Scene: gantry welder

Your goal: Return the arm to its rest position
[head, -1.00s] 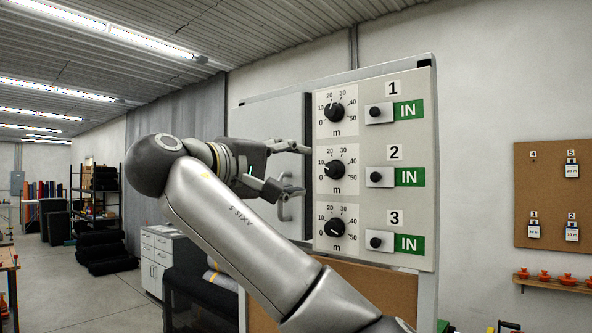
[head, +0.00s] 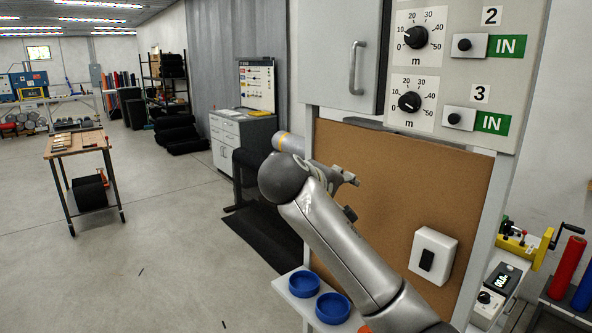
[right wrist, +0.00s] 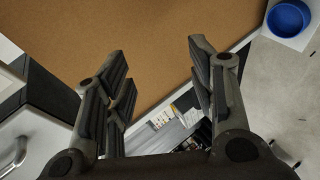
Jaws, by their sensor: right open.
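My right arm crosses the head view from the bottom. My right gripper (head: 350,196) is below the control panel (head: 455,80), in front of the brown cork board (head: 400,215) and partly hidden by my arm. The right wrist view shows its two dark fingers (right wrist: 158,60) spread apart, with nothing between them. The cork board (right wrist: 170,30) lies beyond the fingers there. On the panel, knobs 2 (head: 415,37) and 3 (head: 409,102) show, each beside a green IN label. My left gripper is in neither view.
A white box with a black switch (head: 433,257) is on the cork board. Blue bowls (head: 333,307) stand on a low shelf beneath. A grey cabinet (head: 240,140) stands behind to the left. A wooden-topped table (head: 78,143) is farther left, with open floor between.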

